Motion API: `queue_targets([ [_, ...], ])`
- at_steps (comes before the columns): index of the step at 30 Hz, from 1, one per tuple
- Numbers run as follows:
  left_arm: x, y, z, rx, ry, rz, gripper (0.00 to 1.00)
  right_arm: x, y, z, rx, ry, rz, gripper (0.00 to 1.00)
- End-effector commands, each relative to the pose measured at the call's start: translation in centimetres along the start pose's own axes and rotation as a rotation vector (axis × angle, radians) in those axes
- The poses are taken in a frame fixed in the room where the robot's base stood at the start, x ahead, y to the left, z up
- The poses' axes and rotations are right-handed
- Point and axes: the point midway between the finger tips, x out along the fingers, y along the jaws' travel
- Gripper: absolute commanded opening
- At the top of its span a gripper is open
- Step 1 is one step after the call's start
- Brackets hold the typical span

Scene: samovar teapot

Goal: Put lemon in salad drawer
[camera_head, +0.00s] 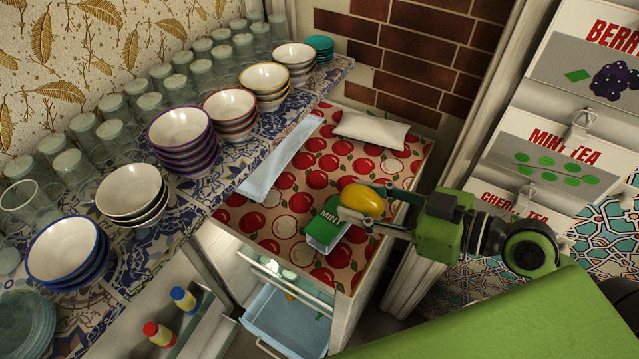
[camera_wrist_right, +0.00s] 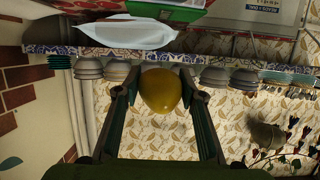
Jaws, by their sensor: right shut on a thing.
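The yellow lemon (camera_head: 362,199) is held between the fingers of my right gripper (camera_head: 366,208), above the cherry-patterned top of the cabinet. In the right wrist view the lemon (camera_wrist_right: 161,90) sits between the two dark fingers, which are shut on it. A light blue drawer (camera_head: 292,336) stands pulled out low in the cabinet, below and left of the gripper. Small green and orange bits show inside it, too small to name. My left gripper is not in view.
A green mint box (camera_head: 325,228) lies close beside the gripper on the cherry-patterned top (camera_head: 290,222). A white pouch (camera_head: 371,131) lies at the back. A tiled shelf with stacked bowls (camera_head: 182,135) and glasses runs along the left. Tea dispensers (camera_head: 545,160) stand at right.

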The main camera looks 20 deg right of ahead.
Motion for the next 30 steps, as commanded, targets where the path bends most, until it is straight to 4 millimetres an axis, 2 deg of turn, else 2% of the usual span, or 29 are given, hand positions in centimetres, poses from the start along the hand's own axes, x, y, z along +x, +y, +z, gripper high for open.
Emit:
queue_targets([
  [2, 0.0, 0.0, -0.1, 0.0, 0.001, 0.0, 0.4, 0.0, 0.0, -0.2, 0.0, 0.002, 0.001, 0.14],
  [4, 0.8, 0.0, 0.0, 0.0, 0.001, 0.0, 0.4, 0.2, 0.2, 0.1, -0.002, 0.004, 0.002, 0.14],
  [19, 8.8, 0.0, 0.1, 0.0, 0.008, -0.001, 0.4, 2.4, 4.2, 1.8, -0.004, 0.004, 0.004, 0.14],
  [21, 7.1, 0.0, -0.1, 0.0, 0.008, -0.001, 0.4, 2.9, 5.8, 1.3, 0.005, 0.003, 0.005, 0.14],
  [25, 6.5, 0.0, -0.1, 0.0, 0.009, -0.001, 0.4, 4.2, 8.4, 2.1, 0.005, 0.003, 0.005, 0.14],
  [30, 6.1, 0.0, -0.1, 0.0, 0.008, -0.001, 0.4, 6.1, 10.7, 4.9, 0.008, 0.005, 0.005, 0.14],
])
